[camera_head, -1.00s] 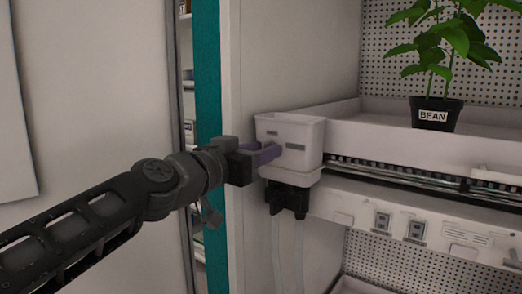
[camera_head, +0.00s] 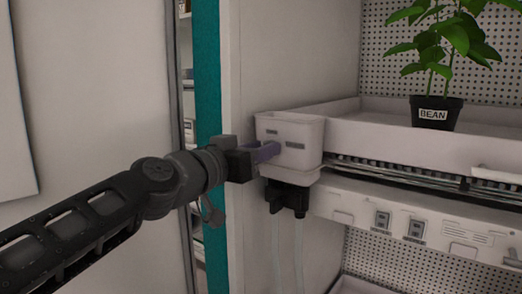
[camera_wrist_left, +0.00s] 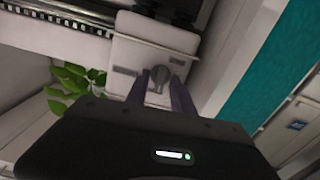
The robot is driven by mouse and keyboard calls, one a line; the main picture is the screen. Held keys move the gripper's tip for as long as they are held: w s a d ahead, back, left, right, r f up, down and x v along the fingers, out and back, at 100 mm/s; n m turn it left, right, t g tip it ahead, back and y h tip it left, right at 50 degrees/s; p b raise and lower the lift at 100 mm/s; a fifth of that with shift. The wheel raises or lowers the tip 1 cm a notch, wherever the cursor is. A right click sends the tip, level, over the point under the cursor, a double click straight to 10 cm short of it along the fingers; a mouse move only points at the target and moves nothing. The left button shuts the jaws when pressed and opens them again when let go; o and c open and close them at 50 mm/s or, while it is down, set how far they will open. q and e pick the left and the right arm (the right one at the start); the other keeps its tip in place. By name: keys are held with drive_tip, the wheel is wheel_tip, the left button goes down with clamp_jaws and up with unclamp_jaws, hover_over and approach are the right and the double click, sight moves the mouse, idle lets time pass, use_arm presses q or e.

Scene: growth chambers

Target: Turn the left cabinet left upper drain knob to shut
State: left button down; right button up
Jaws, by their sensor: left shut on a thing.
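A pale drain box (camera_head: 304,132) is fixed at the left end of the upper shelf, against the cabinet's left side. Its grey knob (camera_wrist_left: 157,80) shows in the left wrist view, on the face of the box and between my two fingers. My left gripper (camera_head: 268,152) reaches the front of the box from the left, and it also shows in the left wrist view (camera_wrist_left: 160,90). It is shut on the knob. In the head view my gripper hides the knob, and I cannot tell the knob's exact angle. My right gripper is not in view.
A black fitting (camera_head: 287,197) with thin hoses hangs under the box. A pale tray (camera_head: 390,135) to the right holds a potted plant labelled BEAN (camera_head: 435,112). A teal door-edge strip (camera_head: 207,75) stands close to my left wrist.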

use_arm(q)
drive_tip(key=shift+w+a+f+n+p, duration=0.1)
drive_tip(key=shift+n+p, duration=0.15)
drive_tip(key=shift+n, duration=4.05)
drive_tip(key=shift+a+f+n+p, duration=0.1)
drive_tip(key=shift+n+p, duration=0.15)
drive_tip(key=shift+n, duration=4.05)
drive_tip(key=c, duration=1.5)
unclamp_jaws()
drive_tip(key=b+v, duration=0.1)
drive_tip(key=v, duration=0.6)
drive_tip(key=shift+s+a, duration=0.2)
drive_tip(key=shift+s, duration=0.1)
